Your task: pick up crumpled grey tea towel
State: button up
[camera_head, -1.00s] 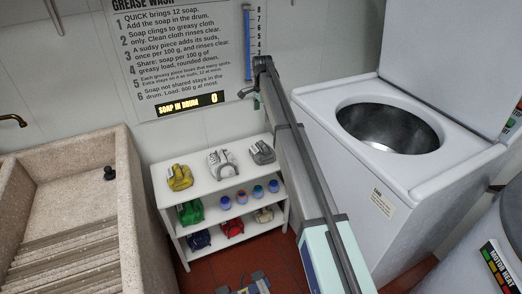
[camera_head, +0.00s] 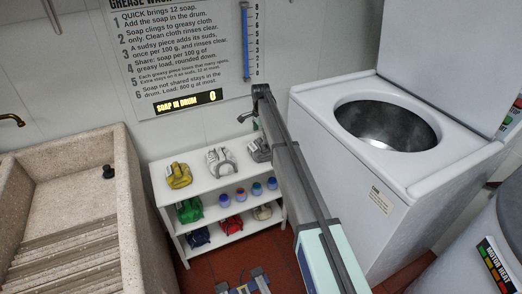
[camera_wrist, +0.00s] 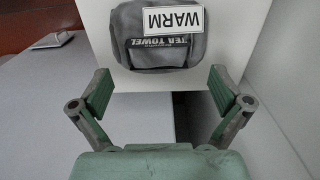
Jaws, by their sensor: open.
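The crumpled grey tea towel (camera_wrist: 160,52) sits on a white surface at the top middle of the wrist view, with a WARM tag and a dark TEA TOWEL band. In the head view the grey towel (camera_head: 256,151) lies at the right end of the shelf unit's top, partly hidden by my arm. My gripper (camera_wrist: 160,92) is open and empty in the wrist view. Its two green-padded fingers stand apart on either side, just short of the towel. In the head view the arm's end is just above the towel.
The white shelf unit (camera_head: 197,192) also bears a yellow bundle (camera_head: 179,176), a white bundle (camera_head: 221,160) and several lower items. A stone washboard sink (camera_head: 62,225) stands left. A white washing machine (camera_head: 345,170) with an open round drum stands close on the right.

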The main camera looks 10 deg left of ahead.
aim_at(261, 141)
notch_tip(261, 141, down, 5)
jog(key=shift+s+d, duration=0.1)
jog(key=c, duration=1)
jog(key=shift+r, duration=0.2)
